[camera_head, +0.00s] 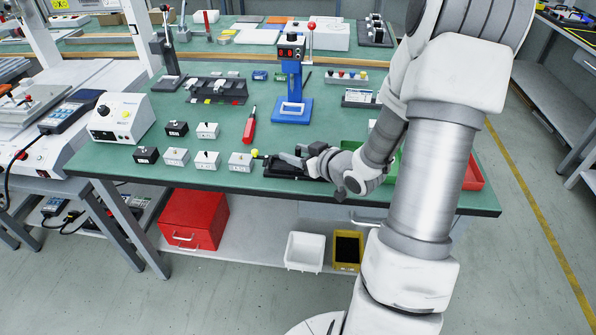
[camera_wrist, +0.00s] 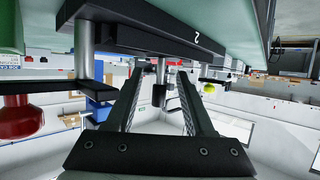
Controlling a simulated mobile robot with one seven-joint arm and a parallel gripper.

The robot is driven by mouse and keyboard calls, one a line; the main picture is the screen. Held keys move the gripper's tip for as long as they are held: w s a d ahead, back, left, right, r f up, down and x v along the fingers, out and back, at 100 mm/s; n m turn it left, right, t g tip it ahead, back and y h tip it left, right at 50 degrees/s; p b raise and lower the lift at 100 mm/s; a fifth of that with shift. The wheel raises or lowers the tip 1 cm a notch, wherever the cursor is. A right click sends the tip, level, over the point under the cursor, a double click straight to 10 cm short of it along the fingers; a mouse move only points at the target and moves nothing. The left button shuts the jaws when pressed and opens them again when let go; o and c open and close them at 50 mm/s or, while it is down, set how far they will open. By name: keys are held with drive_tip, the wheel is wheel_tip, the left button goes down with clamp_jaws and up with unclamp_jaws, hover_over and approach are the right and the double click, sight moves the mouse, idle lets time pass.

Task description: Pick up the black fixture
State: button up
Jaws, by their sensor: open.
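A black fixture (camera_head: 274,171) lies flat on the green table near its front edge. My gripper (camera_head: 287,158) is low over it, pointing left, and my wrist hides its right part. In the wrist view, where the table shows at the top, a long black body marked "2" (camera_wrist: 160,34) lies close to the fingers and seems to be this fixture. Two smaller black blocks also stand to the left, one at the front (camera_head: 146,155) and one behind (camera_head: 176,128).
A blue stand (camera_head: 292,107) is further back. A red bin (camera_head: 473,173) is at the right. Bare table lies behind my gripper.

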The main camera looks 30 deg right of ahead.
drive_tip(key=shift+x, duration=1.15)
clamp_jaws()
idle(0.5)
